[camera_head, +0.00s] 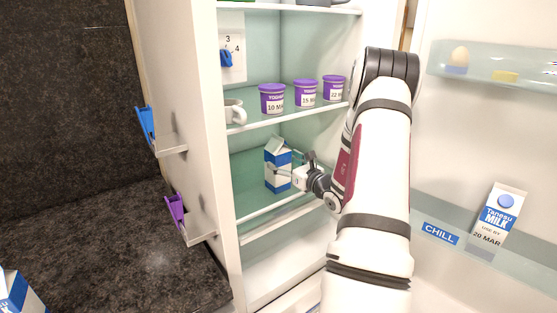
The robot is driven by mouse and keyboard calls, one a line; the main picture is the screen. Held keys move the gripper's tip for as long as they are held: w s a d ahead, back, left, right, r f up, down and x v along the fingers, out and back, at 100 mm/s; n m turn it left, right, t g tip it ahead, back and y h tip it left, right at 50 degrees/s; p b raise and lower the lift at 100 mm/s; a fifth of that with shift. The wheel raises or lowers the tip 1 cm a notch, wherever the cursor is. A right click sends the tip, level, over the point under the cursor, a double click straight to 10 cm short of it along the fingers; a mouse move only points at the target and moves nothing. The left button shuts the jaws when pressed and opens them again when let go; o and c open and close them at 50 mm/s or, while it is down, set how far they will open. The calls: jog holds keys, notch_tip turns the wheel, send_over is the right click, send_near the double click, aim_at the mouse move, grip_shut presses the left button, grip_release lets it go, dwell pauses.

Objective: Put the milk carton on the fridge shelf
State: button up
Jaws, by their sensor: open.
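A blue and white milk carton (278,166) stands upright on the lower fridge shelf (247,200). My gripper (285,174) is open at the carton's front right side, with its fingers close to it. I cannot tell whether a finger touches the carton. My arm reaches in from the right. Another milk carton (499,222), labelled with a date, stands in the door rack at the right. Part of a third blue and white carton (18,295) shows at the bottom left corner, on the dark counter.
Three purple-lidded tubs (306,93) and a white mug (234,111) stand on the shelf above. The open fridge door (430,150) is at the right. Blue and purple clips (147,125) stick out from the fridge's left side. The lower shelf has free room left of the carton.

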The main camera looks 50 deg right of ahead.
jog(key=v, duration=0.8)
jog(key=shift+b, duration=0.4)
jog(key=shift+s, duration=0.1)
